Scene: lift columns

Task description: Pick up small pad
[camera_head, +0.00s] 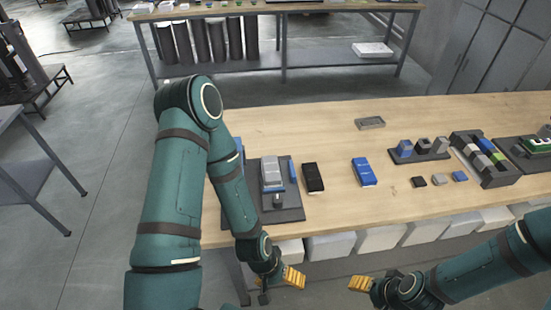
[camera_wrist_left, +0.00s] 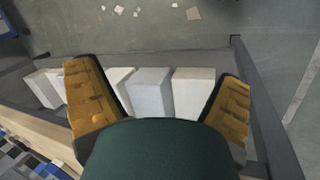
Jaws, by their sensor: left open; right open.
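I cannot tell which is the task's small pad. My left gripper (camera_head: 281,285) hangs in front of the table's front edge, below the top and away from the pads. In the left wrist view its orange fingers (camera_wrist_left: 160,75) are spread wide with nothing between them. My right gripper (camera_head: 366,286) is open and empty, also in front of the table edge, at lower right.
The wooden table (camera_head: 330,205) carries a grey-topped device on a dark base (camera_head: 290,215), a black box (camera_head: 313,177), a blue box (camera_head: 364,172), a grey tray (camera_head: 370,122) and a dark block holder (camera_head: 500,180). White boxes (camera_head: 331,246) stand beneath. The table's middle is mostly clear.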

